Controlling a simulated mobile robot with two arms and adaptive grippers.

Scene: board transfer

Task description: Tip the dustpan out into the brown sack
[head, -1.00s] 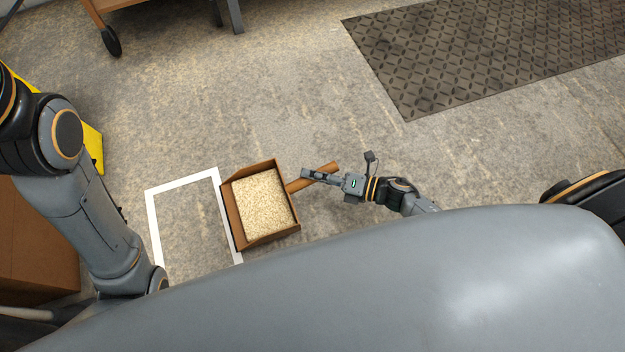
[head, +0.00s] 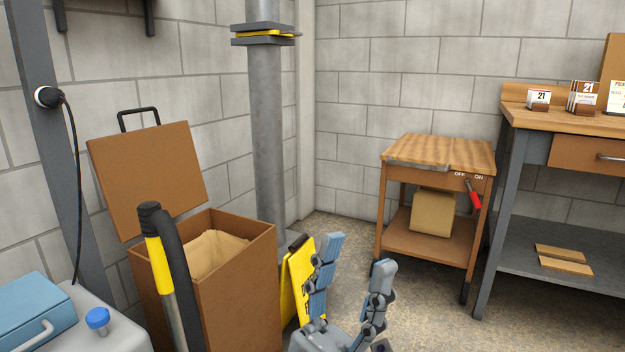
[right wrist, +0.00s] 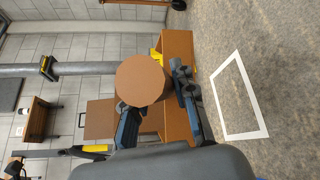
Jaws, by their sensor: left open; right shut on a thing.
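In the head view a brown bin (head: 237,290) stands at the left with its lid (head: 150,170) swung up, and a tan-brown sack (head: 213,252) lines its mouth. My left gripper (head: 355,260) is open and empty, fingers upward, to the right of the bin. My right gripper (right wrist: 157,92) shows only in the right wrist view, shut on the dustpan's round wooden handle (right wrist: 140,80), seen end-on. The pan and its load are hidden. Behind the handle, that view shows the bin (right wrist: 179,55) and its raised lid (right wrist: 100,118).
A yellow sign (head: 298,275) leans beside the bin near a grey pipe (head: 266,130). A yellow-and-black pole (head: 160,265) stands in front of the bin. A wooden cart (head: 440,155) and a workbench (head: 560,118) stand at the right. A white floor outline (right wrist: 262,118) surrounds bare floor.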

